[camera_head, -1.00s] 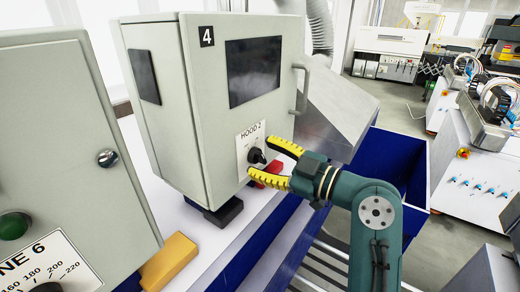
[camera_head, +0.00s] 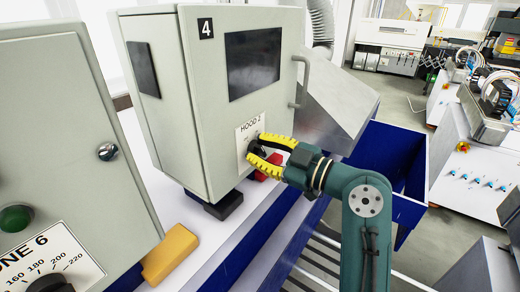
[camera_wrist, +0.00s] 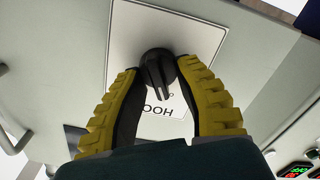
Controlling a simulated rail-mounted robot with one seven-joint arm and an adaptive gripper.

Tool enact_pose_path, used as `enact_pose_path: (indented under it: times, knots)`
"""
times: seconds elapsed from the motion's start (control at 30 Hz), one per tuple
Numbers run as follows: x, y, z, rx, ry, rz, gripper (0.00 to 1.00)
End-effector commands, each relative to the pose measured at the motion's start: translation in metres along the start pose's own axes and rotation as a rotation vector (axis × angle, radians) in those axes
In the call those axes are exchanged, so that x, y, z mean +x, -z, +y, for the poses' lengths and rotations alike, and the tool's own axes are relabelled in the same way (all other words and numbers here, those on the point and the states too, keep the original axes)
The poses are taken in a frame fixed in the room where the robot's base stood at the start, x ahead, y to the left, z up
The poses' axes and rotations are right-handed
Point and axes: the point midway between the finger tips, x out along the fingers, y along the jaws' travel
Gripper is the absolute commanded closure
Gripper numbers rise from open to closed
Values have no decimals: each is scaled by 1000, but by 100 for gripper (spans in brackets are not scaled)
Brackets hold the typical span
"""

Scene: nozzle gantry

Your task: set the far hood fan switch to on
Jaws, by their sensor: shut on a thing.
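The hood fan switch is a black rotary knob (camera_head: 254,148) on a white plate marked HOOD 2 (camera_head: 247,129), low on the front of the grey cabinet (camera_head: 175,100) numbered 4. My gripper (camera_head: 257,148) reaches it from the right, its yellow ribbed fingers one above and one below the knob, closed on it. In the wrist view the knob (camera_wrist: 158,72) sits between the fingertips of my gripper (camera_wrist: 157,69). Its ridge runs nearly up and down in that picture, slightly tilted, its lower end toward the upside-down HOOD lettering. The fingers hide part of the plate.
A red part (camera_head: 268,170) shows behind the lower finger. A bar handle (camera_head: 303,80) stands out on the cabinet's right edge. A nearer cabinet (camera_head: 60,110) with a green button (camera_head: 15,219) is at left. A yellow block (camera_head: 170,254) lies on the white bench.

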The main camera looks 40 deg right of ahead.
Motion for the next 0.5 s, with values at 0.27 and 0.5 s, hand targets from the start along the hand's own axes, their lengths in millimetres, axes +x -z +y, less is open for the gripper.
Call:
enact_pose_path:
  times: [0.27,0.5]
  knots:
    - [1,-1,-1,60,2,0,100]
    - [1,-1,0,212,2,-1,100]
